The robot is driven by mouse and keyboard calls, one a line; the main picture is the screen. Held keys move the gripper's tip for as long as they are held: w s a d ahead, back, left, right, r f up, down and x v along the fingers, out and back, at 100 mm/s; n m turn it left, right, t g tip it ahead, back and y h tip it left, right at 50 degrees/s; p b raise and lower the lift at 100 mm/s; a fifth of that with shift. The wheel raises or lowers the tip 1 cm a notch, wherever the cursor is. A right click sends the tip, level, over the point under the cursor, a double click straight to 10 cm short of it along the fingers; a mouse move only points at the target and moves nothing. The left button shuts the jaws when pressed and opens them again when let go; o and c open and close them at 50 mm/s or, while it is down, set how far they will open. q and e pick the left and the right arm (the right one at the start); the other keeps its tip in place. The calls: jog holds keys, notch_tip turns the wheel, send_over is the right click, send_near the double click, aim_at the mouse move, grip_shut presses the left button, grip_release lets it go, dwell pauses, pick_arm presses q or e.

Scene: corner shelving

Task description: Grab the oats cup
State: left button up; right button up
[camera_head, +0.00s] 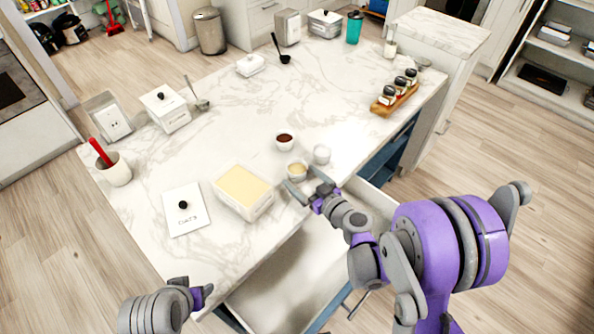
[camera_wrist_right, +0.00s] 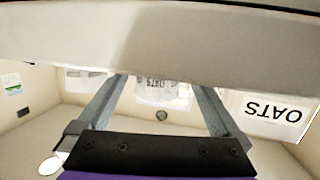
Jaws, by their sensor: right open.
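The oats cup (camera_head: 297,168), small and white with pale tan contents, stands on the marble counter in the head view. My right gripper (camera_head: 300,178) is open, its fingertips at the cup's near side, one toward each side. In the right wrist view, a white cup with upside-down OATS lettering (camera_wrist_right: 155,90) shows between the spread fingers (camera_wrist_right: 160,84). I cannot tell whether they touch it. My left gripper (camera_head: 205,292) is low at the counter's front-left, its jaws unclear.
A cup with dark red contents (camera_head: 285,139) and a pale cup (camera_head: 321,154) stand close by. An open oats container (camera_head: 243,208) is left of the gripper, its OATS lid (camera_head: 185,222) beside it. An open drawer (camera_head: 290,270) lies below. A spice rack (camera_head: 380,111) stands right.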

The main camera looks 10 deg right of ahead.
aim_at(303, 178)
jog(key=x, duration=0.3)
jog(key=shift+w+d+f, duration=0.1)
jog(key=shift+w, duration=0.15)
jog(key=shift+c, duration=0.3)
jog(key=c, duration=1.4)
